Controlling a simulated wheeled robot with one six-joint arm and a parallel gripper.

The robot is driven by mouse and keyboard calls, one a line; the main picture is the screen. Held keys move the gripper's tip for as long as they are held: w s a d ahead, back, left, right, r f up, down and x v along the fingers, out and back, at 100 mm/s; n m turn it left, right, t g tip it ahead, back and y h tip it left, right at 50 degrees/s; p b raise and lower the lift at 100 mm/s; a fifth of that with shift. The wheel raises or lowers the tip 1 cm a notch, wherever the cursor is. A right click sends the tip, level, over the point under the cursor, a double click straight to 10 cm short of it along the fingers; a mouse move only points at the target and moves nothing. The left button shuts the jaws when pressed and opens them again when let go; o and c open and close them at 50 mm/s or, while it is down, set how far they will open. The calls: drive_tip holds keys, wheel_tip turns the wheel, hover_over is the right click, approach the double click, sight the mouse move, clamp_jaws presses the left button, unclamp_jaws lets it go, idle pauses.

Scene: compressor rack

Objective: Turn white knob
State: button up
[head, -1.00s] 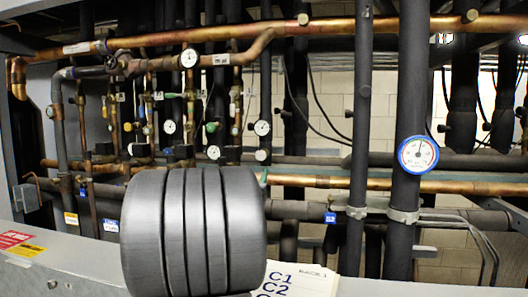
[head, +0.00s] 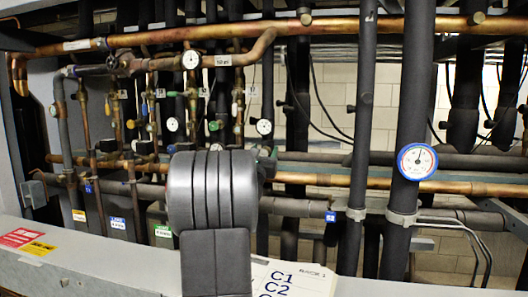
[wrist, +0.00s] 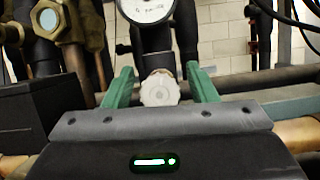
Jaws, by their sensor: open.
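The white knob (wrist: 158,89) is a small, ridged round knob in the wrist view, just above the middle of the picture. It sits on a dark fitting below a round gauge (wrist: 146,10). My gripper (wrist: 160,72) has two green fingers, one on each side of the knob. The fingers are open, with a visible gap between each finger and the knob. The depth between fingertips and knob is hard to judge. In the head view my own dark arm covers the knob and most of the gripper.
Copper pipes (head: 300,27) and black insulated pipes crowd the rack. A blue-rimmed gauge (head: 417,162) is on a vertical pipe at right. A grey ledge (head: 110,272) with labels crosses the front. A white card (head: 300,277) marked C1, C2 stands there.

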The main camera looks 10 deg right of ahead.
drive_tip(key=c, duration=1)
drive_tip(key=shift+o, duration=0.2)
drive_tip(key=shift+f+n+b, duration=0.2)
drive_tip(key=shift+n+b, duration=0.2)
drive_tip(key=shift+b, duration=0.55)
